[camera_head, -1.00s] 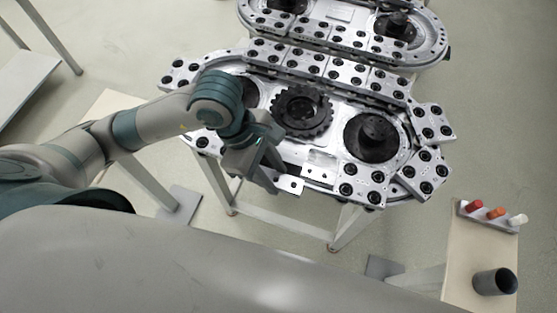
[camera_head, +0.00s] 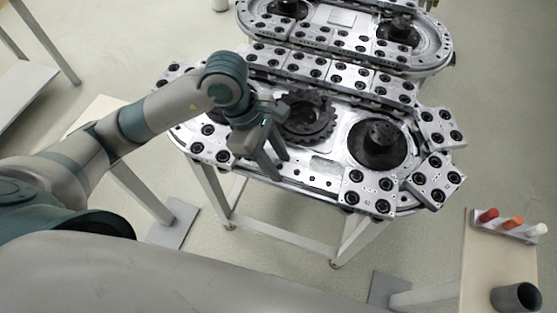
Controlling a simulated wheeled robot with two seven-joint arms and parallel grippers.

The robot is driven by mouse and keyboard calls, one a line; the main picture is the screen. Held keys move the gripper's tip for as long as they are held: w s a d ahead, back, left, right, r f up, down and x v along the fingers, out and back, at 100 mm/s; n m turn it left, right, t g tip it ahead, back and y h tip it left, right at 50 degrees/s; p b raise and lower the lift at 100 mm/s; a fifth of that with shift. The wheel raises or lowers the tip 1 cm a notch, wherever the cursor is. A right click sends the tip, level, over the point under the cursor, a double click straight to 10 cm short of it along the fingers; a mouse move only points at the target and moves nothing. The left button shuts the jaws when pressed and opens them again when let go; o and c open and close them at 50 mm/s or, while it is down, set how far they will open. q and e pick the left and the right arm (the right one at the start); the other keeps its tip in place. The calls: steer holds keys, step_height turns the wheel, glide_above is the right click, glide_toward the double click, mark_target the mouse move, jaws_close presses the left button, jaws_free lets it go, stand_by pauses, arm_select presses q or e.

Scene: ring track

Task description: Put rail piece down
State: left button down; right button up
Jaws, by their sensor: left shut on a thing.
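The ring track (camera_head: 328,170) has metal rail pieces with black round holes along its rim. My left gripper (camera_head: 276,168) points down over the near side of the track, left of a gap in the row of rail pieces. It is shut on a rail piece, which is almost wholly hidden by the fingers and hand. Rail pieces (camera_head: 211,152) sit on the rim left of the gripper, and another group (camera_head: 368,190) lies right of the gap. I cannot tell whether the held piece touches the track. My right gripper is not in view.
A dark toothed gear (camera_head: 308,118) stands close right of the gripper, and a dark round hub (camera_head: 379,141) farther right. A second track (camera_head: 432,62) lies behind. A small table (camera_head: 477,262) at lower right holds coloured pegs (camera_head: 513,223) and a dark cup (camera_head: 516,297).

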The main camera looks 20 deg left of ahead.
mark_target(279, 161)
arm_select(q)
steer(key=shift+w+a+f+p, duration=0.2)
steer(key=shift+w+f, duration=0.2)
steer(key=shift+w, duration=0.3)
steer(key=shift+w+a+f+p, duration=0.15)
steer(key=shift+w+f, duration=0.25)
steer(key=shift+w, duration=0.3)
steer(key=shift+d+f+p, duration=0.1)
steer(key=shift+f+p, duration=0.75)
steer(key=shift+f, duration=1.15)
steer(key=c, duration=1.2)
jaws_free()
steer(key=shift+f, duration=0.1)
steer(key=shift+s, duration=0.1)
